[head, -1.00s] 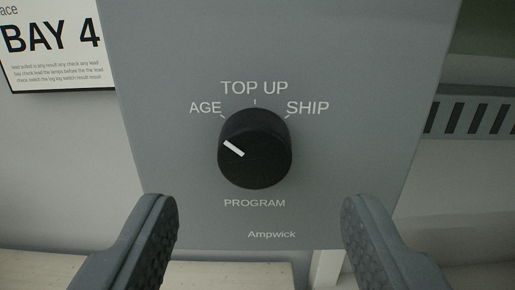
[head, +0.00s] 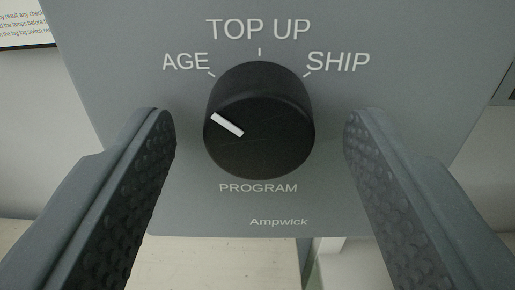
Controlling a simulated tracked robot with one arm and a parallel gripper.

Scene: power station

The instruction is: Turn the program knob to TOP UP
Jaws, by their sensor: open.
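The black round program knob (head: 259,125) stands out from a grey panel (head: 130,60) in the middle of the head view. Its white pointer line (head: 227,125) points to the upper left, toward the AGE mark. The TOP UP label (head: 258,29) is above the knob, AGE (head: 186,62) at upper left and SHIP (head: 338,62) at upper right. PROGRAM is printed below it. My gripper (head: 259,135) is open, with one padded finger to the left of the knob and one to the right. Gaps show between both fingers and the knob.
A white sign (head: 26,24) is partly in view at the upper left. A pale ledge (head: 215,262) shows below the panel. The panel face around the knob is flat and clear.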

